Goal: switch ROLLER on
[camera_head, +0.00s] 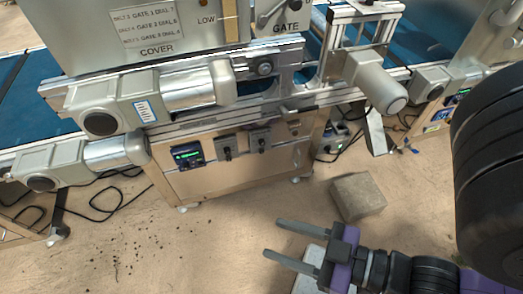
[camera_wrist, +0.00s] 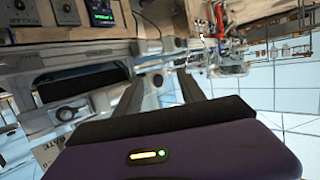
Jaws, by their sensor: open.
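The wooden front panel (camera_head: 240,172) under the conveyor carries a lit green display (camera_head: 187,155) and two dark switches, a left switch (camera_head: 226,146) and a right switch (camera_head: 259,140). A further small fitting (camera_head: 295,128) sits at the panel's upper right. Their positions are too small to tell. My gripper (camera_head: 276,238) is open and empty, in front of and below the panel, its fingers pointing left. In the wrist view its two fingers (camera_wrist: 158,92) stand apart, and a lit display (camera_wrist: 100,12) shows at the top left.
Grey motors, a left motor (camera_head: 105,108) and a right motor (camera_head: 370,82), jut out above the panel. A grey block (camera_head: 358,196) lies on the floor near my gripper. Cables lie at left; floor before the panel is mostly clear.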

